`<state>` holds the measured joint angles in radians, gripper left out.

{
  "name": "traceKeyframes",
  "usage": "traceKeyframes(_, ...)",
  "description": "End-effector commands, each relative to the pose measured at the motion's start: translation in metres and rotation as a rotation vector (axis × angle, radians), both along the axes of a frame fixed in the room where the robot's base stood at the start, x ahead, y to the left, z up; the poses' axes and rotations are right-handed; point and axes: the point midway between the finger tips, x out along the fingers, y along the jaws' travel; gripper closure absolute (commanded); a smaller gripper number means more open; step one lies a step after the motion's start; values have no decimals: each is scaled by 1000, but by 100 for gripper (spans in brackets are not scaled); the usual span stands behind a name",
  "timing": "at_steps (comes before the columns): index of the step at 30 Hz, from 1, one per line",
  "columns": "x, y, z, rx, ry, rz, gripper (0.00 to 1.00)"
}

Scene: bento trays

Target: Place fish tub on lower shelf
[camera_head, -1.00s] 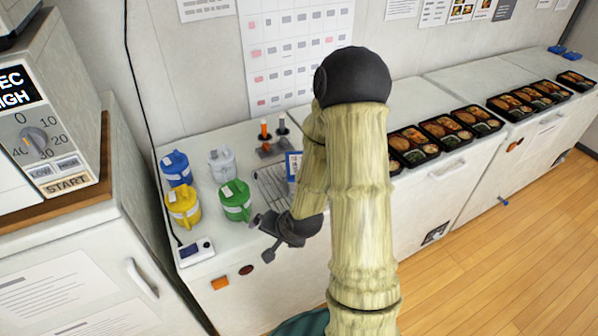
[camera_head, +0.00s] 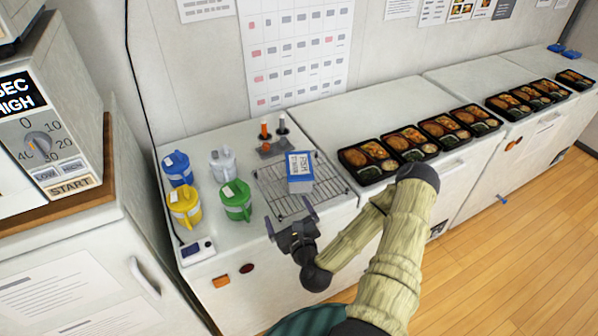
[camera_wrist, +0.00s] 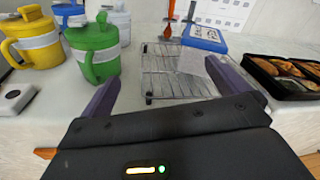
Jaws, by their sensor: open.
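The fish tub (camera_head: 300,185) has a blue lid with a white label and stands on a wire rack (camera_head: 268,180) on the white counter. In the wrist view the tub (camera_wrist: 204,38) is ahead, right of centre, on the far part of the rack (camera_wrist: 160,72). My gripper (camera_head: 291,217) is open and empty at the counter's front edge, in front of the rack and apart from the tub. Its two fingers also show in the wrist view (camera_wrist: 162,78), pointing toward the rack. I cannot make out a lower shelf in these views.
Blue, white, yellow and green jugs (camera_head: 237,200) stand left of the rack. Orange- and black-handled tools (camera_head: 272,145) stand in a holder behind it. Filled bento trays (camera_head: 367,160) line the counter to the right. A small white device (camera_head: 196,252) lies at the front left.

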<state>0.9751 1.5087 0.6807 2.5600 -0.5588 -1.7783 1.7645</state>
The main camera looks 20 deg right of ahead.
Motion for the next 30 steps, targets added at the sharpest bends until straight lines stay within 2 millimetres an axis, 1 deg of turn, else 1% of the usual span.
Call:
traceKeyframes(1, -5, -12, 2, 97, -37, -80, 0)
traceKeyframes(3, -11, -26, 5, 200, -92, -170, 0)
traceKeyframes(7, -18, -41, 8, 305, -151, -262, 0)
traceKeyframes(20, -16, -44, 7, 313, -161, -270, 0)
traceKeyframes(30, 4, -50, 6, 308, -162, -267, 0)
